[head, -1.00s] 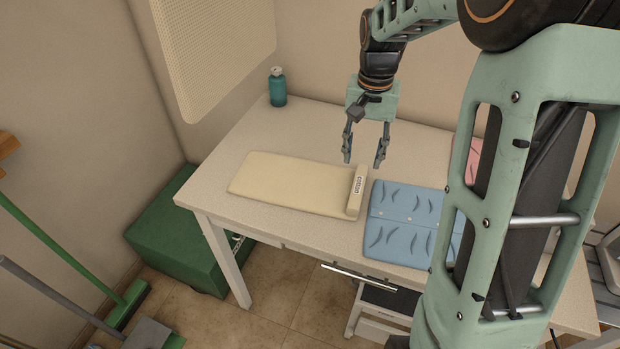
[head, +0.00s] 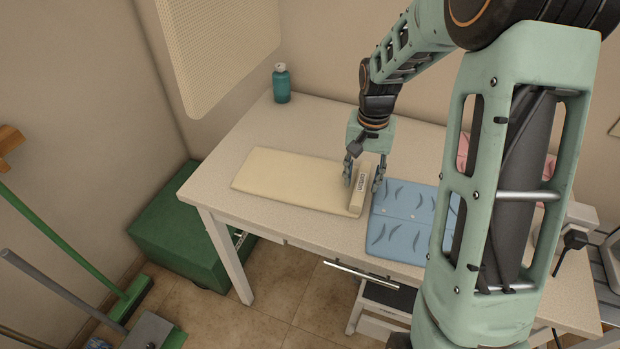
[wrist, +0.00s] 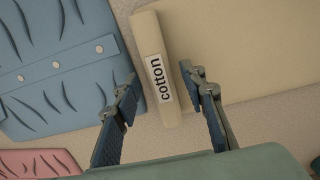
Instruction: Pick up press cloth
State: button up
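The press cloth is a flat cream cloth (head: 280,178) on the table, with a thick rolled edge at its right end bearing a label that reads "cotton" (wrist: 161,78). My gripper (head: 363,190) is open above that rolled edge. In the wrist view my gripper's fingers (wrist: 159,88) stand on either side of the roll, with gaps between each finger and the roll. The left finger is close to the blue cloth. I cannot tell how far the fingertips are above the table.
A blue patterned cloth (head: 408,213) lies right of the cream cloth, and a pink cloth (wrist: 38,163) lies beyond it. A teal bottle (head: 281,84) stands at the table's back left corner. The table (head: 245,133) is clear behind the cream cloth. A green box (head: 170,225) stands on the floor at left.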

grip_shut()
jog(key=shift+r, duration=0.1)
